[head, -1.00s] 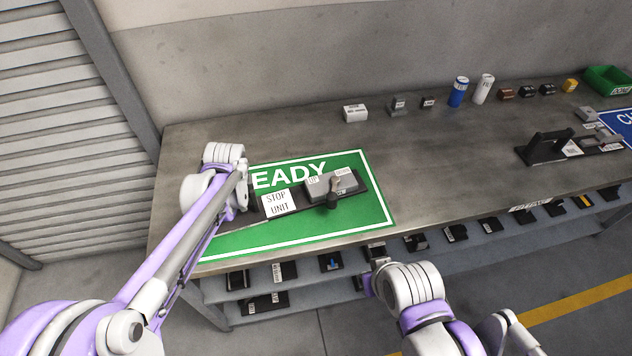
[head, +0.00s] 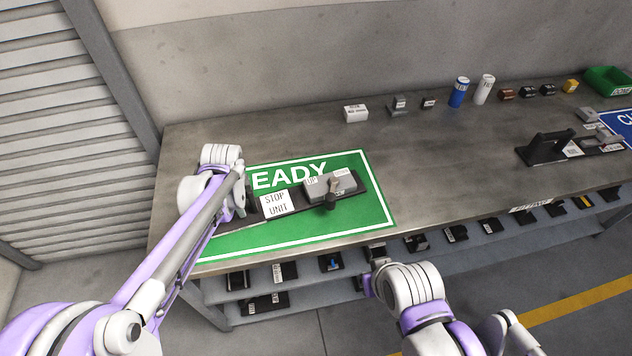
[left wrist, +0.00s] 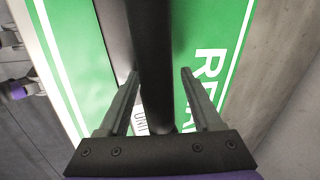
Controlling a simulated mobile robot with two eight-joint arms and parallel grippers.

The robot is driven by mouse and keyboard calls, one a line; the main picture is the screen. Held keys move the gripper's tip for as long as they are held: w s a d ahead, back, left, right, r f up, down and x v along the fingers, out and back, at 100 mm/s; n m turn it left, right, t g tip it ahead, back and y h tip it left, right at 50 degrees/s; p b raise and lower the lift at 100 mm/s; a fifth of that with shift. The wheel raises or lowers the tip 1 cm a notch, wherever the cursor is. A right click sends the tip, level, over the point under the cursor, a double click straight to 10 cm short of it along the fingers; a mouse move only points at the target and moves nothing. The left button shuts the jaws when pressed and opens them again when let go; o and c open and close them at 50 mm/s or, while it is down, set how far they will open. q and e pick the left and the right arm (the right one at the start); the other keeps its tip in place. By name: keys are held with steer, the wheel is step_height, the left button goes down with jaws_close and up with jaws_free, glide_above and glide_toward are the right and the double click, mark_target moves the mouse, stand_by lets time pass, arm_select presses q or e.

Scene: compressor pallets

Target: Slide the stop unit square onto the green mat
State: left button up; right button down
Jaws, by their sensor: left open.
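The stop unit (head: 277,203) is a long black plate with a white STOP UNIT label, a grey box and a small dark lever. It lies on the green mat (head: 343,223), at a slant close to that of the mat's long edges. My left gripper (left wrist: 159,75) is open, its fingers on either side of a black upright handle (left wrist: 152,45) at the unit's left end. Whether the fingers touch the handle is unclear. In the head view my left wrist hides that end. My right gripper (head: 374,268) is by the bench's front edge, its fingers unclear.
A black-handled unit (head: 545,147) stands to the right, beside a blue mat (head: 618,122). Small blocks, a blue can (head: 459,92) and a white can (head: 483,89) line the back. A lower shelf holds dark parts.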

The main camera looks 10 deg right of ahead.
arm_select(q)
steer(key=v, duration=1.2)
steer(key=s+a+f+n+p, duration=0.1)
steer(key=s+a+n, duration=0.2)
steer(key=s+n, duration=0.2)
steer(key=s+a+f+n+t+p, duration=0.1)
steer(key=s+a+f+n, duration=0.1)
steer(key=s+n, duration=0.4)
steer(key=s+a+f+n+t+p, duration=0.1)
steer(key=s+a+n, duration=0.3)
steer(key=s, duration=0.8)
steer(key=shift+a+f+n+p, duration=0.15)
steer(key=shift+f+n+p, duration=0.2)
steer(key=shift+n, duration=0.45)
